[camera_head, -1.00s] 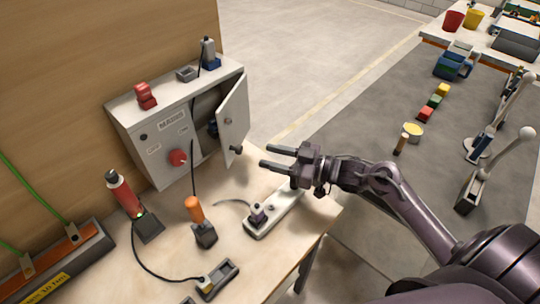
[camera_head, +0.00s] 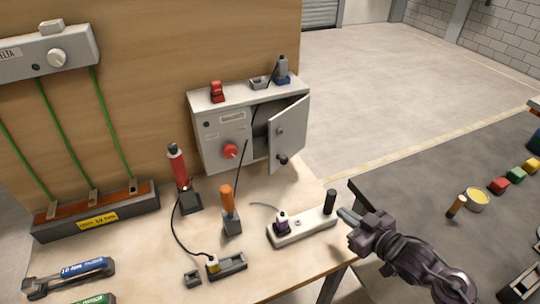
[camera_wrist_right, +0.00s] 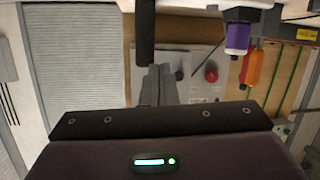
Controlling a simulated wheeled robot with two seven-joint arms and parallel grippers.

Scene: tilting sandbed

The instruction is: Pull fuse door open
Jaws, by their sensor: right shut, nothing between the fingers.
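The fuse door (camera_head: 289,132) is the grey panel at the right of the grey cabinet (camera_head: 222,148). It stands open, swung outward, with a dark gap behind it and a black knob (camera_head: 282,159) low on its face. My right gripper (camera_head: 344,215) is shut and empty, to the right of and nearer than the door, beside the end of the white power strip. It is apart from the door. In the right wrist view its fingers (camera_wrist_right: 158,85) overlap the cabinet, which appears upside down; the door is hard to make out there. My left gripper is not in view.
A black upright peg (camera_head: 330,202) on the white power strip (camera_head: 303,228) stands close to my right gripper. An orange-handled tool (camera_head: 228,200) and a red-handled tool (camera_head: 177,165) stand on the table left of the strip. Open floor lies beyond the table's right edge.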

